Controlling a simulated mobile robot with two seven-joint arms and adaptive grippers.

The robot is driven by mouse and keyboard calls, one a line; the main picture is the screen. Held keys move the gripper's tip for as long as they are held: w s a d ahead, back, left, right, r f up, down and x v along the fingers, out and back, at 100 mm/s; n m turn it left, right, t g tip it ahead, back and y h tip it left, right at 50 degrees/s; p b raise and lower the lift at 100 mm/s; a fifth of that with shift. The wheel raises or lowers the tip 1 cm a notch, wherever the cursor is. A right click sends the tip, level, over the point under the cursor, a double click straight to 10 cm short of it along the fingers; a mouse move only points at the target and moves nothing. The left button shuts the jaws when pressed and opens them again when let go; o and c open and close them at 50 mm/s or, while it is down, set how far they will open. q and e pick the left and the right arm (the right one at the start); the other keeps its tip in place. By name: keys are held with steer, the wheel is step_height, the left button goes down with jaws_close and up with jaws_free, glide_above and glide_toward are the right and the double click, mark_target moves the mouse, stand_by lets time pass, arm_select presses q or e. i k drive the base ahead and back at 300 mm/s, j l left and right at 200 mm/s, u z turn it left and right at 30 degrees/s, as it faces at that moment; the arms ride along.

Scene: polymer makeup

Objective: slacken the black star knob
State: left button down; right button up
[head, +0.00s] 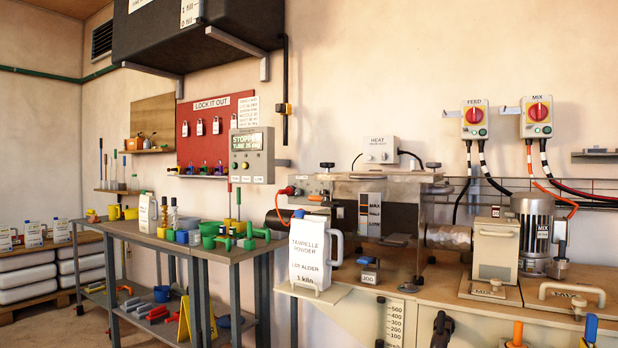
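Several small black knobs show in the head view, and I cannot tell which is the star knob. One black knob (327,165) sits at the top left of the clear-guarded machine (345,190). Another black knob (433,165) sits at its top right. Neither of my grippers can be made out. A black shape (441,328) at the bottom edge is cut off, and I cannot tell what it is.
A grey table (215,250) with coloured tools stands left. An orange handle (517,334) and a blue handle (591,328) rise at the bottom right.

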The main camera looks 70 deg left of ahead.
mark_target(326, 165)
steer(key=j+u, duration=0.1)
steer(key=u, duration=1.75)
